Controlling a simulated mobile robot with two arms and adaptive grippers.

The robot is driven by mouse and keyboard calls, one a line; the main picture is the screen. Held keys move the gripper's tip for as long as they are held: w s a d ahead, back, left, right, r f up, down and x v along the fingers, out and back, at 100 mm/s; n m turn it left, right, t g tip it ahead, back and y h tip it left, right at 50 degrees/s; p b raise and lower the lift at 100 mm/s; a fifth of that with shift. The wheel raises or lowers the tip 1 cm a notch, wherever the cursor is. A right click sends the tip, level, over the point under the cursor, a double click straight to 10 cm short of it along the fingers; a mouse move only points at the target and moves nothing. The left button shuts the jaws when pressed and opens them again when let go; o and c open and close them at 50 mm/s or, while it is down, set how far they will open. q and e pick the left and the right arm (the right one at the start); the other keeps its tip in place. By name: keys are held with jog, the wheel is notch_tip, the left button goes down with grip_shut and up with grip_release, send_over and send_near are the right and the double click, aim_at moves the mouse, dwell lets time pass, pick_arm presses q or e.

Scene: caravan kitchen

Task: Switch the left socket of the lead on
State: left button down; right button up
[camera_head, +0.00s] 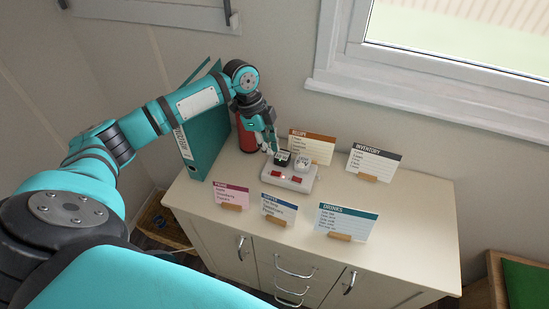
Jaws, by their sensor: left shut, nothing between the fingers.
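The white lead (290,181) lies on the cabinet top, with a black plug (283,158) in its left socket and a white plug (302,163) in its right socket. Two red switches show along its front side, the left one (280,172) and the right one (297,180). Whether either is on is too small to tell. My left gripper (272,150) is shut and empty, pointing down at the back left of the lead, close to the black plug. I cannot tell whether it touches. My right gripper is out of view.
Cards in wooden holders stand around the lead: recipe (312,147), inventory (374,163), a pink card (231,195), a blue-topped card (279,207) and drinks (345,220). A teal binder (208,140) and a red object (246,137) stand at left. The cabinet top's right side (420,225) is clear.

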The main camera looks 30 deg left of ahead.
pick_arm(q)
jog(key=v, duration=0.4)
jog(key=shift+a+b, duration=0.3)
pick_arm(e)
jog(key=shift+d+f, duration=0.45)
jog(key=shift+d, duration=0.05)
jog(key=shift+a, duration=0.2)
